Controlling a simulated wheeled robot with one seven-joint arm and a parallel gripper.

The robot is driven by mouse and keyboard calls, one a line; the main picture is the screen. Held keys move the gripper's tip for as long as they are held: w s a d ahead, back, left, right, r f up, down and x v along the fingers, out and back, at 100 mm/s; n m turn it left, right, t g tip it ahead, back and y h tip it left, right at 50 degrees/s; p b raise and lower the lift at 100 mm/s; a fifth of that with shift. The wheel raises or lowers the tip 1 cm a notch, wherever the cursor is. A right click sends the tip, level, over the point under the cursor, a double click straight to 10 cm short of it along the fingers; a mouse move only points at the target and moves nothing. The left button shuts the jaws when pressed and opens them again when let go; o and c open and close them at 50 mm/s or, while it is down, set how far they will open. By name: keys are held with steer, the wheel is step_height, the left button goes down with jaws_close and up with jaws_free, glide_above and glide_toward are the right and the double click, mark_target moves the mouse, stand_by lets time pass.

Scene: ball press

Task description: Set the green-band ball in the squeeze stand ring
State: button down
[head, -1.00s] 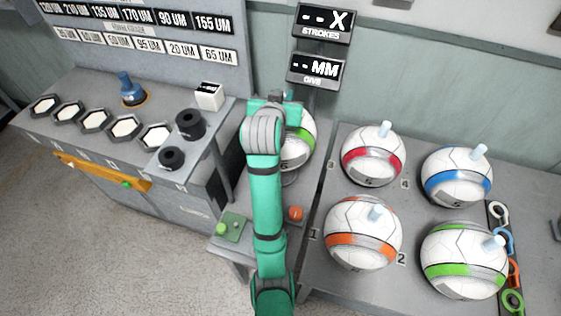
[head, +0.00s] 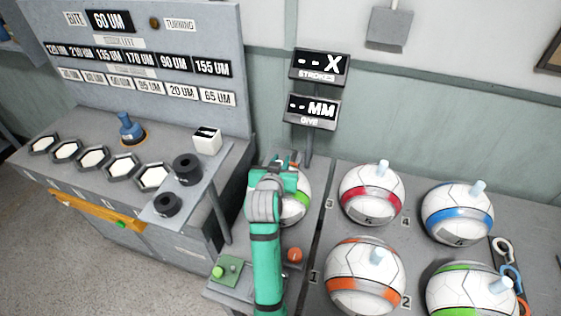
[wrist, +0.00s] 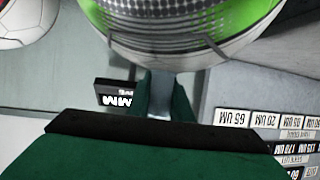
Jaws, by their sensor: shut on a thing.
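A white ball with a green band (head: 297,203) is behind my arm in the head view, over the grey stand table left of the ball rack. In the wrist view the same ball (wrist: 200,30) fills the top. My gripper (wrist: 160,96) is shut on the pale peg (wrist: 160,82) of this ball. My wrist hides much of the ball in the head view. The squeeze stand ring is hidden behind my arm and the ball, so I cannot tell whether the ball touches it.
Red (head: 371,194), blue (head: 457,213) and orange (head: 364,277) band balls, plus another green-band ball (head: 470,291), stand on the right table. A bench with hexagonal trays (head: 93,159) is at left. A display sign (head: 312,110) stands behind the stand.

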steer(key=shift+f, duration=0.15)
steer(key=c, duration=1.6)
jaws_free()
